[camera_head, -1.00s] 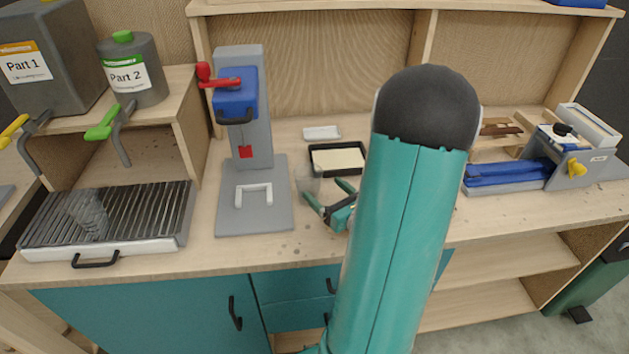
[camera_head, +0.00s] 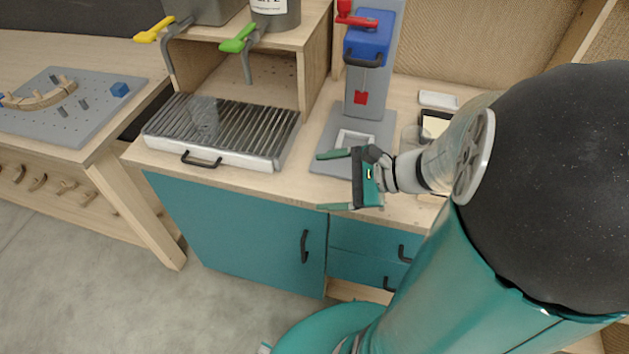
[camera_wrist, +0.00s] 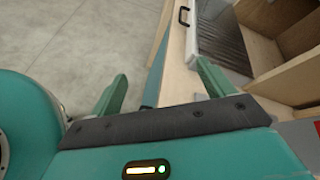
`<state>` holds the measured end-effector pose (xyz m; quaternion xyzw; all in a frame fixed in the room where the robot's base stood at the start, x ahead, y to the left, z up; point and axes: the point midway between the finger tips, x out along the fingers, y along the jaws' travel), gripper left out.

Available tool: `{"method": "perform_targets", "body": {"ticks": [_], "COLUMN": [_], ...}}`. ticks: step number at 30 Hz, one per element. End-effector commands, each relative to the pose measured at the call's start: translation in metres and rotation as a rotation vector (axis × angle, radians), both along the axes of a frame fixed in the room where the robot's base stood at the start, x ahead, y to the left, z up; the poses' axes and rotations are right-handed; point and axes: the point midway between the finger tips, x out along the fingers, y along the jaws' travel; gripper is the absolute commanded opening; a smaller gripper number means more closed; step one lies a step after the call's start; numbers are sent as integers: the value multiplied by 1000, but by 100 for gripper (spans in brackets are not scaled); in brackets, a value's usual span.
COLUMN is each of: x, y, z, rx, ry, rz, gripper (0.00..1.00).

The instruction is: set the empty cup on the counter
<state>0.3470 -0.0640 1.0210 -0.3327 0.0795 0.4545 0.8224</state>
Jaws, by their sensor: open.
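A clear cup (camera_head: 204,113) stands on the slatted grill tray (camera_head: 272,158) at the left of the wooden counter (camera_head: 296,182). Another clear cup (camera_head: 412,137) stands on the counter just right of the grey press base, partly hidden by my wrist. Both look empty, though clear walls make this hard to tell. My gripper (camera_head: 333,181) is open and empty over the counter's front edge, right of the grill tray and apart from both cups. In the wrist view its fingers (camera_wrist: 160,85) are spread, with no cup between them.
The press (camera_head: 368,75) with red handle stands behind my gripper. A pegboard (camera_head: 65,110) lies on the left table. Teal cabinets (camera_head: 235,225) stand below. The floor in front is clear.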

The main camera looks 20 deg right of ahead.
Motion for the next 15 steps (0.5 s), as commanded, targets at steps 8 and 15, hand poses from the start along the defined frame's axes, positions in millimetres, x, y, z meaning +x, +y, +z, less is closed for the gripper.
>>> {"method": "perform_targets", "body": {"ticks": [8, 15], "x": [-51, -62], "y": [68, 68], "z": [17, 64], "rx": [-752, -1378], "ry": [-152, -422], "rz": [709, 1091], "gripper": [81, 81]}}
